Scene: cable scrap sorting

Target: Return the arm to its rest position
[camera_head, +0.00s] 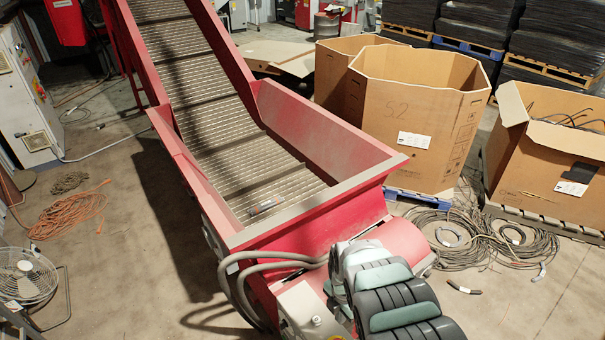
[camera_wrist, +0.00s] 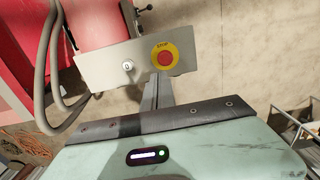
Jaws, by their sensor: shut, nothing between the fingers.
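My arm (camera_head: 395,300) shows at the bottom of the head view, its dark and grey-green links bunched close together beside the red conveyor hopper. In the wrist view my gripper (camera_wrist: 158,92) is shut, its fingers together with nothing between them. The fingers point towards a light grey control panel (camera_wrist: 100,72) with a red stop button (camera_wrist: 165,57) on a yellow disc. I cannot tell how far apart the fingers and the panel are. My gripper's fingers cannot be made out in the head view.
The red hopper (camera_head: 330,207) and conveyor belt (camera_head: 215,115) fill the middle; a short cable piece (camera_head: 265,208) lies on the belt. Cardboard boxes (camera_head: 405,110) stand at right, with cable coils (camera_head: 480,240) on the floor. A fan (camera_head: 25,275) stands at left.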

